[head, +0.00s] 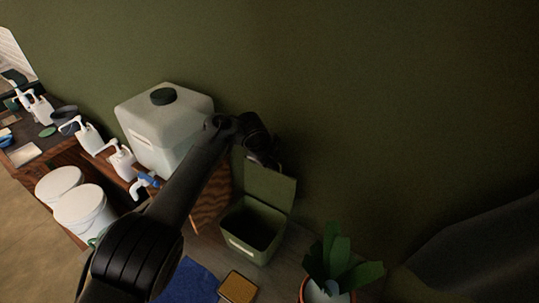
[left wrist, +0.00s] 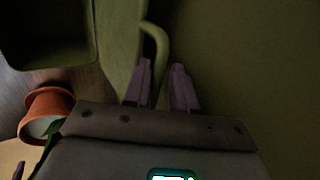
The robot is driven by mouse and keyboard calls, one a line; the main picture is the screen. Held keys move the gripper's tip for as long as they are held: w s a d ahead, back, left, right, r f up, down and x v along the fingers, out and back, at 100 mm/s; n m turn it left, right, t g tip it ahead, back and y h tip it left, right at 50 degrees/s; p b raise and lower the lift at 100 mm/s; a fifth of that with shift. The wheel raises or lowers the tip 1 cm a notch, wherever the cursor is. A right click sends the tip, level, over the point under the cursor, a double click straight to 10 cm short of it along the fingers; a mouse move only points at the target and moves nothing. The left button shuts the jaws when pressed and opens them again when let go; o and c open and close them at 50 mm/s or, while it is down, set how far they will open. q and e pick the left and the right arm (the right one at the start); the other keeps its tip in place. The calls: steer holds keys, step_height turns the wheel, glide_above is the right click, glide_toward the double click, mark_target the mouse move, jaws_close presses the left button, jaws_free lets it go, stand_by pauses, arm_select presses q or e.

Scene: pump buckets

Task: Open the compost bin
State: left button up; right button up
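In the left wrist view, the lid (left wrist: 118,45) is edge-on and has a curved green handle (left wrist: 158,38). My left gripper (head: 268,163) is at the top of the lid. My right gripper is out of view.
A potted plant (head: 342,262) stands right of the bin; its orange pot (left wrist: 47,108) also shows in the wrist view. A large white tank (head: 160,125) on a wooden cabinet, white buckets (head: 85,210) and pump bottles are left. A sponge-like block (head: 238,288) and blue cloth (head: 188,282) lie in front.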

arm_select(q)
steer(key=shift+s+a+f, duration=0.1)
steer(key=shift+a+f, duration=0.1)
steer(key=shift+f, duration=0.05)
steer(key=shift+s+a+r, duration=0.1)
steer(key=shift+s+r, duration=0.1)
steer(key=shift+r, duration=0.35)
steer(key=b+v, duration=0.3)
steer(key=v, duration=0.7)
steer(key=shift+r, duration=0.1)
